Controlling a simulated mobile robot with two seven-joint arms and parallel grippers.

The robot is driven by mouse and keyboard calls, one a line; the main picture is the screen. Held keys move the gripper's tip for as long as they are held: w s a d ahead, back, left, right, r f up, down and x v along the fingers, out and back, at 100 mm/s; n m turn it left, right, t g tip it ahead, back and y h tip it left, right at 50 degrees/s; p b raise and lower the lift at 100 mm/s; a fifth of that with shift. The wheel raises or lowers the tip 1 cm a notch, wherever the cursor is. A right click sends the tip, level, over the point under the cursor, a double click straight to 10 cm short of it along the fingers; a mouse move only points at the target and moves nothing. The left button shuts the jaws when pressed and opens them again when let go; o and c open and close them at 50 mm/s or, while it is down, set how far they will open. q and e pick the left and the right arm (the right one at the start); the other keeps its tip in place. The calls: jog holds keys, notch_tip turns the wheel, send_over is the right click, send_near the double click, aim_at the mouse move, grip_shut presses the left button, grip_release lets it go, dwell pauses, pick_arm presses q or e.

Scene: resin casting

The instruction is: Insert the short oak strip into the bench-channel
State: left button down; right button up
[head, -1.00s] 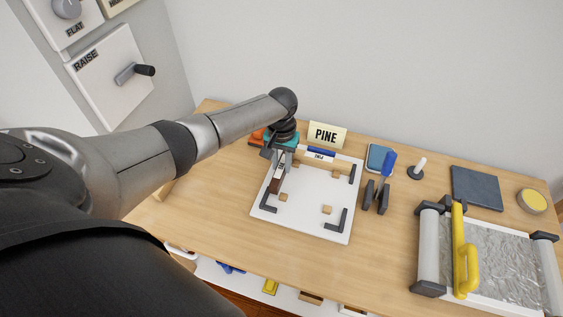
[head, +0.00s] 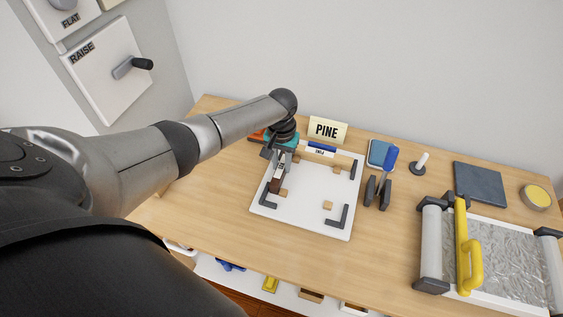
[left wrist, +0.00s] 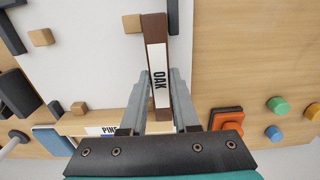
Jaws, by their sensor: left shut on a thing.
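The short oak strip (left wrist: 155,35) is dark brown with a white OAK label, held between the fingers of my left gripper (left wrist: 161,85). In the head view the oak strip (head: 275,186) lies along the left side of a white board (head: 305,220), beside a dark corner bracket (head: 268,199). My left gripper (head: 281,160) is shut on its far part. A gap under the strip cannot be judged. A pine strip (head: 344,159) lies along the board's back edge. I cannot tell which part is the bench-channel. My right gripper is out of view.
Small wooden blocks (head: 328,206) and another corner bracket (head: 338,217) are on the board. A PINE sign (head: 327,130) stands behind it. Table front is clear.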

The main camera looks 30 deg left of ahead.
pick_arm(q)
jog(key=c, duration=0.6)
grip_release()
